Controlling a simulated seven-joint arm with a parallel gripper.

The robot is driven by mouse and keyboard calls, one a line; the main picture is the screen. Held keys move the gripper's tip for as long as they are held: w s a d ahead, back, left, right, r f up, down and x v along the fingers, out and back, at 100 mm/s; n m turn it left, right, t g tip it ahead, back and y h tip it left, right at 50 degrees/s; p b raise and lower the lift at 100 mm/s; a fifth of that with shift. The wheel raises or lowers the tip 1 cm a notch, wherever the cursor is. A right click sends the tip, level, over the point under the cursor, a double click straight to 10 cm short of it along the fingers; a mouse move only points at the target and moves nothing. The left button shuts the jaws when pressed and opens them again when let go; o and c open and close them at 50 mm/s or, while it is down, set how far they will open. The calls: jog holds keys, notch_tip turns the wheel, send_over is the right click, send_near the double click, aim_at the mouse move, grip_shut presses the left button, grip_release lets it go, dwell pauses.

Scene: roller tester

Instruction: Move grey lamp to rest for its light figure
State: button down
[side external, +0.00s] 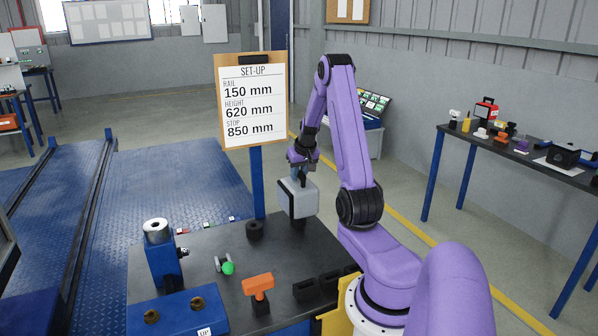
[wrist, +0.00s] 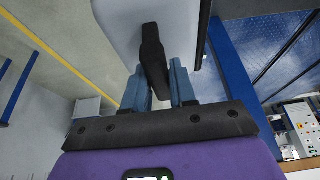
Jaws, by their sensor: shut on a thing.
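The grey lamp (side external: 299,199) is a light grey box with dark edges. My gripper (side external: 301,172) is above it, shut on its black handle. In the wrist view my gripper's blue fingers (wrist: 160,86) flank the black handle (wrist: 153,62), with the lamp's grey body (wrist: 135,22) behind. The lamp is upright near the table's back right edge. A dark part shows under it; I cannot tell whether it touches the table. No rest is marked clearly; a black ring (side external: 255,230) and black slotted blocks (side external: 306,291) are on the table.
A set-up board (side external: 252,100) on a blue post stands behind the dark table (side external: 225,240).

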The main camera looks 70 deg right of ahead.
jog(key=shift+f, duration=0.6)
jog(key=c, duration=0.8)
grip_release()
jog(key=shift+c, duration=0.2)
jog(key=shift+f, duration=0.1)
jog(key=v, duration=1.8)
jog(key=w+a+f+n+y, duration=0.2)
jog(key=w+a+n, duration=0.4)
jog(key=a, duration=0.7)
jog(key=a+f+n+y, duration=0.15)
jog(key=a+n, duration=0.25)
jog(key=a, duration=1.3)
jog(key=s+a+f+n+g, duration=0.1)
jog(key=s+a+n+g, duration=0.1)
jog(key=s+a+n, duration=0.65)
jog(key=s+a+f+n, duration=0.1)
jog(key=s+a, duration=0.2)
jog(key=s, duration=0.2)
jog(key=s+a+f+n+g, duration=0.1)
jog(key=s+a+n, duration=0.1)
jog(key=s, duration=0.4)
jog(key=shift+s+a+f, duration=0.2)
jog(key=shift+a, duration=0.65)
